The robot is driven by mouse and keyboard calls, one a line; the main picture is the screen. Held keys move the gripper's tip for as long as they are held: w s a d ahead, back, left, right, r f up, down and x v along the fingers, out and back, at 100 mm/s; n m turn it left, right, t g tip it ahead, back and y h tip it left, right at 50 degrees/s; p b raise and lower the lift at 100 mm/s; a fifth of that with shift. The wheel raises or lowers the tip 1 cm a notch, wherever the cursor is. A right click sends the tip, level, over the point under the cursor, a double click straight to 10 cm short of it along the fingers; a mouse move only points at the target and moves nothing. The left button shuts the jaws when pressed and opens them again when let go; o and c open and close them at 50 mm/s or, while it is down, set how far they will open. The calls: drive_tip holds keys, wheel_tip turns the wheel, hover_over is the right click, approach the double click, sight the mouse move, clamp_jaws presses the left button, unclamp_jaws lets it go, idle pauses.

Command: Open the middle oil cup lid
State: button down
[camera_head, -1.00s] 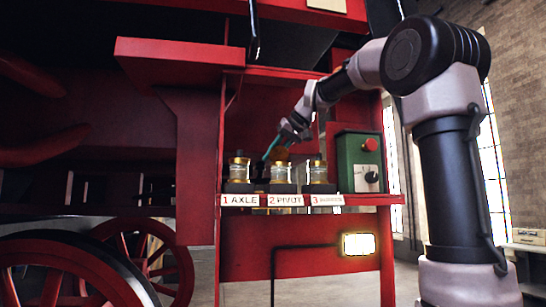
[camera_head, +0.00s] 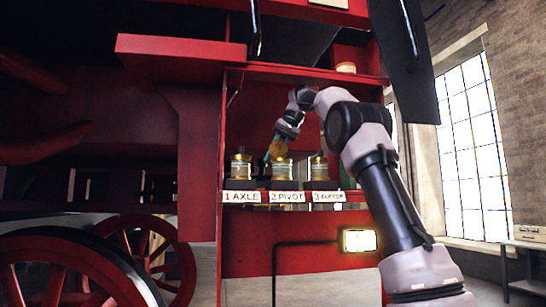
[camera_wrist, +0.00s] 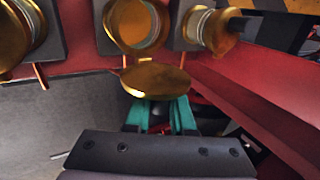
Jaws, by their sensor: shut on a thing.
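The middle oil cup (camera_head: 283,170), brass and glass, stands behind the "2 PIVOT" label. In the wrist view its round brass mouth (camera_wrist: 138,24) faces me, uncovered. Its round brass lid (camera_head: 278,149) is tilted up above the cup in the head view. The lid also shows in the wrist view (camera_wrist: 155,80), at the tips of my teal fingers. My gripper (camera_head: 268,155) is shut on the lid's edge; the fingers (camera_wrist: 160,108) partly hide behind the disc. The exact contact and any hinge are hard to see.
The axle cup (camera_head: 241,167) stands left and the buffer cup (camera_head: 319,168) right on the same red shelf, close by. A red beam (camera_wrist: 250,110) runs along the right in the wrist view. A lit lamp (camera_head: 359,242) is below. My arm covers the shelf's right end.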

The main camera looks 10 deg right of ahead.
drive_tip(key=shift+w+f+g, duration=0.1)
drive_tip(key=shift+f+g, duration=0.1)
drive_tip(key=shift+g, duration=0.4)
drive_tip(key=c, duration=0.8)
unclamp_jaws()
drive_tip(key=shift+o, duration=0.2)
drive_tip(key=shift+r, duration=0.1)
